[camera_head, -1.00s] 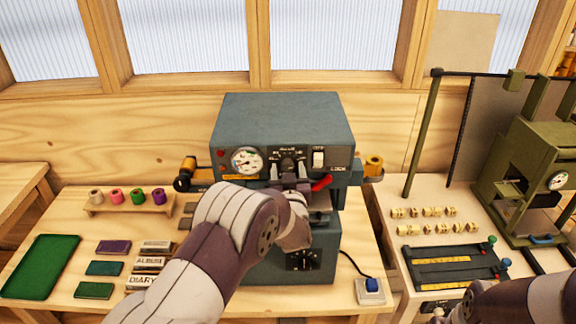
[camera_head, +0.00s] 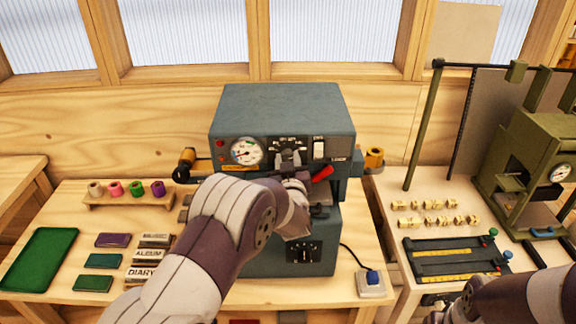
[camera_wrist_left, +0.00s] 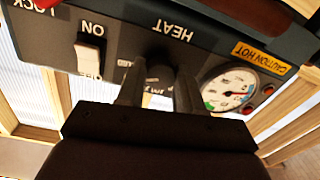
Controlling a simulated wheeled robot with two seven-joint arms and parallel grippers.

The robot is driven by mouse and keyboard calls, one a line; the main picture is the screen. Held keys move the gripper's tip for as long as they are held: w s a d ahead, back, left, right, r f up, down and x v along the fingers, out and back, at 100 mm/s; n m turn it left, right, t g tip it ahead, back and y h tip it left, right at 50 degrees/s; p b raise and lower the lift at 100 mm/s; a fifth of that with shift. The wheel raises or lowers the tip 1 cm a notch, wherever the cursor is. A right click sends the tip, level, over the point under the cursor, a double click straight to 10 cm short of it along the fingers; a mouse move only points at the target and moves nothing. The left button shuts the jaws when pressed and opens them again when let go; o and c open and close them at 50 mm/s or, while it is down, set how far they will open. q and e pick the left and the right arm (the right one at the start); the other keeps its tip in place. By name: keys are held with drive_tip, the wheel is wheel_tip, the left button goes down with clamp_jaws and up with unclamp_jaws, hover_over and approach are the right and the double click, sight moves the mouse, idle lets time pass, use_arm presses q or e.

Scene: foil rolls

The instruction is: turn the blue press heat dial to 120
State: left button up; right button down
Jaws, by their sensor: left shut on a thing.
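The blue press (camera_head: 282,112) stands on the wooden table, its control panel facing me. Its heat dial (camera_wrist_left: 160,72) is dark and sits under the HEAT label, which reads upside down in the left wrist view. My left gripper (camera_head: 289,158) is at the panel, and in the left wrist view its two fingers (camera_wrist_left: 159,88) are shut on the dial from both sides. The fingers hide most of the dial and part of the scale, so I cannot read its setting. Only my right arm shows, at the lower right; its gripper is out of view.
The gauge (camera_head: 246,151) is left of the dial and the ON switch (camera_head: 319,149) right. A red lever (camera_head: 322,174) is just below. Foil rolls (camera_head: 137,188), a green tray (camera_head: 40,257) and a green press (camera_head: 535,165) stand farther out.

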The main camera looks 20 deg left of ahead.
use_arm(q)
drive_tip(key=n+b, duration=0.2)
drive_tip(key=b, duration=0.2)
drive_tip(key=n+b, duration=0.3)
drive_tip(key=b, duration=0.1)
drive_tip(key=n+b, duration=0.3)
drive_tip(key=b, duration=0.1)
drive_tip(key=shift+f, duration=0.25)
drive_tip(key=shift+r+n+b, duration=0.3)
drive_tip(key=shift+n+b, duration=1)
drive_tip(key=shift+b, duration=0.15)
drive_tip(key=o, duration=1)
drive_tip(key=shift+o, duration=0.2)
drive_tip(key=b+v, duration=0.2)
drive_tip(key=v, duration=1)
drive_tip(key=shift+s+r, duration=0.2)
drive_tip(key=shift+s, duration=0.2)
